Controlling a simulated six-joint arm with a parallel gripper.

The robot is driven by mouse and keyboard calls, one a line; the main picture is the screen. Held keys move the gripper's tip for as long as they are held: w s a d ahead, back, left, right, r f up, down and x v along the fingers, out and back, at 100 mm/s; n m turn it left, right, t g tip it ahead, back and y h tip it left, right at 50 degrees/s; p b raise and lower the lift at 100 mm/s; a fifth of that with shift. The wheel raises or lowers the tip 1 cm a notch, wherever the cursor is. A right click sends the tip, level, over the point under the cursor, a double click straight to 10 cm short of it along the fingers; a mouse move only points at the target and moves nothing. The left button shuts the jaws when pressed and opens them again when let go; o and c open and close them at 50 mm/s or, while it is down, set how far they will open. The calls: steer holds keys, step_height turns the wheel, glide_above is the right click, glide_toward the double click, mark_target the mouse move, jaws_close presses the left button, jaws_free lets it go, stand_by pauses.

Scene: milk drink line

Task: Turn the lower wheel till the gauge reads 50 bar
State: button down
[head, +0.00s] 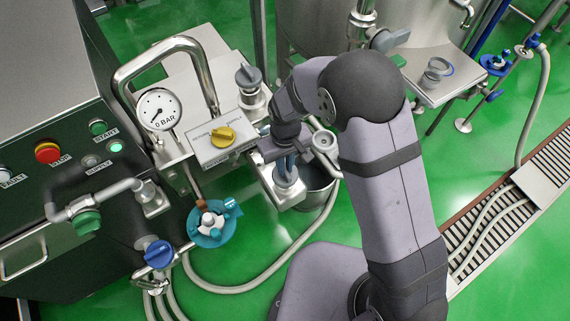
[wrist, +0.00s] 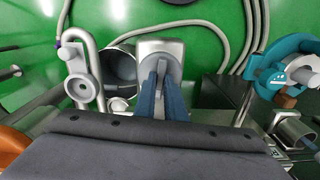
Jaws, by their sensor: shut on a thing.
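The round pressure gauge (head: 158,110) stands on the metal bench at the left, with "0 BAR" on its face. My gripper (head: 287,164) reaches down over a pale grey fitting (head: 288,192) beside the bench. In the wrist view its two blue fingers (wrist: 162,72) are close together over that same fitting (wrist: 160,48), shut on its handle, which they mostly hide. A similar fitting with a dark grey handle (head: 249,76) stands higher, behind the yellow knob. A teal wheel (head: 213,222) sits lower left, apart from my gripper; it also shows in the wrist view (wrist: 290,66).
A yellow knob (head: 222,137) sits on a labelled box left of my gripper. A metal bucket (head: 319,184) stands close to the gripped fitting. A grey round fitting (wrist: 80,88) on a bent pipe is nearby. Hoses (head: 240,290) cross the green floor.

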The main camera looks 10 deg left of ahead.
steer(key=m+p, duration=0.1)
steer(key=m, duration=0.2)
steer(key=shift+r+m, duration=0.1)
steer(key=shift+m, duration=2.2)
steer(key=shift+a, duration=0.1)
steer(key=c, duration=1.8)
jaws_free()
steer(key=shift+r, duration=3.65)
